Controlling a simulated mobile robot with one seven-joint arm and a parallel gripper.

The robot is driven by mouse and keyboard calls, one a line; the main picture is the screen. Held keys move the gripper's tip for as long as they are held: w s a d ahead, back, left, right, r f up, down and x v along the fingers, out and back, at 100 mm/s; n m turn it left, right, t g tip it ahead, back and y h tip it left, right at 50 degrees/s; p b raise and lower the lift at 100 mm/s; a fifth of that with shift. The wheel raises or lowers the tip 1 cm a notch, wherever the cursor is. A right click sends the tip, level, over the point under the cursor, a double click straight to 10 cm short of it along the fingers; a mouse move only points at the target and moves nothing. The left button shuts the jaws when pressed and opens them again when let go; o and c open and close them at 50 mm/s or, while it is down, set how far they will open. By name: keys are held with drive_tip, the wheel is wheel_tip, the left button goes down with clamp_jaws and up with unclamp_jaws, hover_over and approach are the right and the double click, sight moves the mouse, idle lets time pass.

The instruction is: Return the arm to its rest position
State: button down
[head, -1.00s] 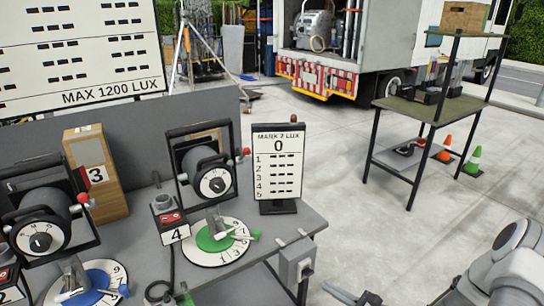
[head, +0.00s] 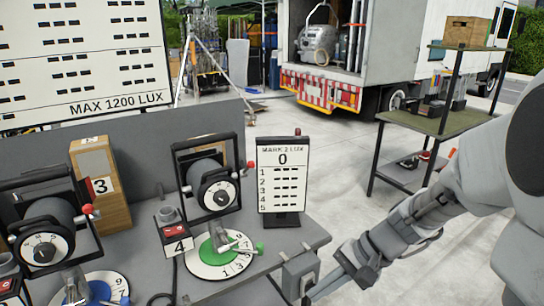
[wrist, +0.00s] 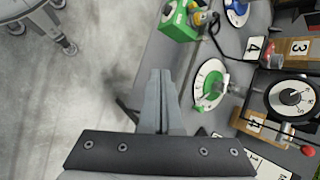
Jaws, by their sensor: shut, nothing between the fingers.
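My arm reaches in from the right edge of the head view, and my gripper (head: 318,290) points down and left beside the front right corner of the grey table (head: 307,226).
On the table stand a lamp (head: 216,193), a green-centred dial (head: 220,262), a wooden block marked 3 (head: 103,186) and a Mark 2 Lux board (head: 284,185). A shelf rack (head: 440,122) stands behind my arm. Open floor (head: 325,145) lies between table and truck (head: 390,45).

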drive_tip(key=s+d+r+n+t+h, duration=0.4)
drive_tip(key=s+r+n+h, duration=0.3)
drive_tip(key=s+r, duration=0.3)
wheel_tip(320, 180, up, 3)
drive_tip(key=shift+s+d+f+t, duration=0.1)
drive_tip(key=shift+s+d+t, duration=0.05)
drive_tip(key=shift+t, duration=0.35)
